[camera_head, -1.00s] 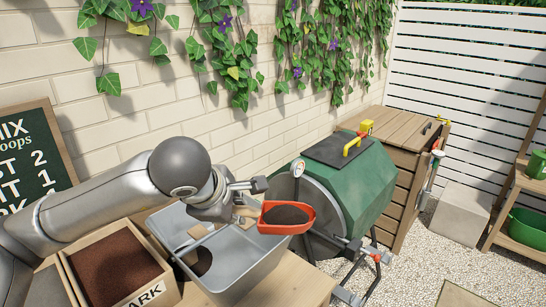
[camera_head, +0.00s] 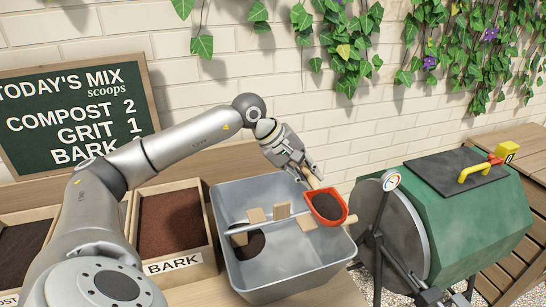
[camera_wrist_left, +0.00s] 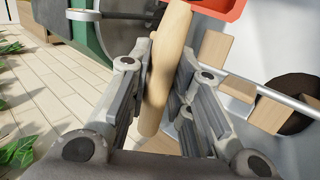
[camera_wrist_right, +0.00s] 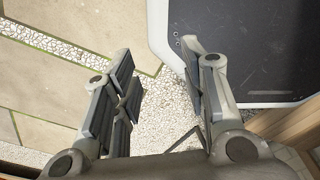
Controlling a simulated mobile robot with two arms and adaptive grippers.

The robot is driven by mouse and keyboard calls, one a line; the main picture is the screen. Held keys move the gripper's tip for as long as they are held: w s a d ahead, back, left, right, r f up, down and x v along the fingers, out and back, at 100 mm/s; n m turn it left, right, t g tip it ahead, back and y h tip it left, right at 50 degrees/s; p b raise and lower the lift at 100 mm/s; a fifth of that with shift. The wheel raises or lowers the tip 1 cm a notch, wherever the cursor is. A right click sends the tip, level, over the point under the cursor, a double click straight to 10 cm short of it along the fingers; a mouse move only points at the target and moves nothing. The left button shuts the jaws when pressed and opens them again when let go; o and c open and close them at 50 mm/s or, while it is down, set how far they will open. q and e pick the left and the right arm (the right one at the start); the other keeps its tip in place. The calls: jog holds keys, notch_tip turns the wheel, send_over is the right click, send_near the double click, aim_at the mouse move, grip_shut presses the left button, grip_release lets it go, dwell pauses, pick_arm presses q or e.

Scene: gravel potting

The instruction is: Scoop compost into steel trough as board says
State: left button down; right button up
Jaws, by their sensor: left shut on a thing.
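My left gripper (camera_head: 307,172) is shut on the wooden handle of the scoop (camera_head: 326,206), also seen in the left wrist view (camera_wrist_left: 153,100). The scoop's red-orange pan holds dark brown material and sits at the right wall of the steel trough (camera_head: 290,266), above it. A dark brown round patch (camera_head: 250,245) lies on the trough's floor. The board (camera_head: 75,110) reads "Today's mix, scoops: compost 2, grit 1, bark"; the bark number is hidden by my arm. My right gripper (camera_wrist_right: 160,105) shows only in its wrist view, open and empty.
A thin rod and several small wooden blocks (camera_head: 282,211) cross the trough. The bark crate (camera_head: 172,222) stands to its left, and a crate with darker material (camera_head: 22,250) at the far left. A green drum (camera_head: 450,215) stands right of the trough.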

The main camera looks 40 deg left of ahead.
notch_tip(320, 180, up, 14)
jog(key=w+p, duration=0.2)
jog(key=p, duration=1.2)
pick_arm(q)
jog(key=w+a+f+m+g+y+b, duration=0.2)
jog(key=a+g+y+b, duration=0.3)
jog(key=a+g+y, duration=0.3)
jog(key=g+y, duration=0.4)
jog(key=shift+a+f, duration=0.35)
pick_arm(e)
jog(key=f, duration=0.5)
jog(key=shift+s+d+f, duration=0.15)
jog(key=shift+d+f, duration=0.15)
jog(key=shift+d, duration=0.1)
